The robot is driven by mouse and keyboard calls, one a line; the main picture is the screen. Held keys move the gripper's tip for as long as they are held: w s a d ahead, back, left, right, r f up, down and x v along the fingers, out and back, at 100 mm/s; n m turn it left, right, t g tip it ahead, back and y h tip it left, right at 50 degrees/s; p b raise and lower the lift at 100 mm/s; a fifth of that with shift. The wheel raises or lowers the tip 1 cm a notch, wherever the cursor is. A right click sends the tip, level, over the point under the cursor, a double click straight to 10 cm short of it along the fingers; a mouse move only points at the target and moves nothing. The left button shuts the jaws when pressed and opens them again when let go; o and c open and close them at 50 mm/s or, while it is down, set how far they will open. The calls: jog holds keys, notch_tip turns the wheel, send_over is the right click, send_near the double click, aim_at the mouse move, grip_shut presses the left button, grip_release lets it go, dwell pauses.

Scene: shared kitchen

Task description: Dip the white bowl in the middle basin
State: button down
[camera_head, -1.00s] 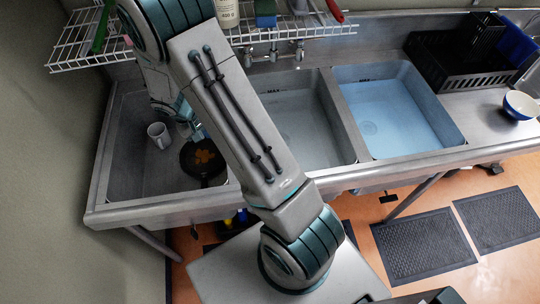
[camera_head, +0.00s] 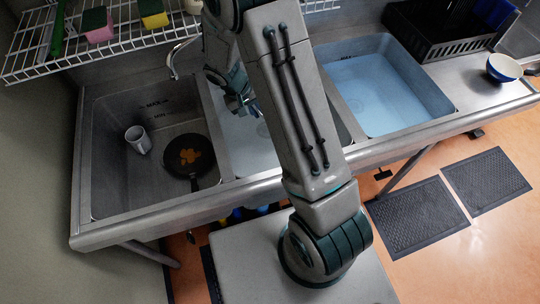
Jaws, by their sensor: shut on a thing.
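My gripper (camera_head: 243,106) is over or inside the middle basin (camera_head: 222,140), near its back left part. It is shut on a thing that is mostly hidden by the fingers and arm. A pale patch at the fingertips fits the white bowl, but its outline is not clear. The middle basin looks pale and bluish, and my arm covers much of its right side. How high the gripper is above the basin floor cannot be told.
The left basin (camera_head: 110,185) holds a light mug (camera_head: 138,139) and a dark pan (camera_head: 185,158) with orange food. The right basin (camera_head: 436,100) holds blue water. A blue-and-white bowl (camera_head: 503,68) and black rack (camera_head: 440,40) stand right. A wire shelf (camera_head: 75,62) hangs back left.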

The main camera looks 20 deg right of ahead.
jog(key=s+f+b, duration=0.3)
jog(key=f+b, duration=0.6)
jog(key=b, duration=0.4)
jog(key=s+f+b, duration=0.3)
jog(key=f+b, duration=0.5)
jog(key=b, duration=0.5)
notch_tip(320, 180, up, 26)
jog(key=p, duration=2.3)
jog(key=shift+s+r, duration=0.25)
jog(key=shift+s, duration=0.9)
jog(key=shift+s+r, duration=0.2)
jog(key=shift+s, duration=0.95)
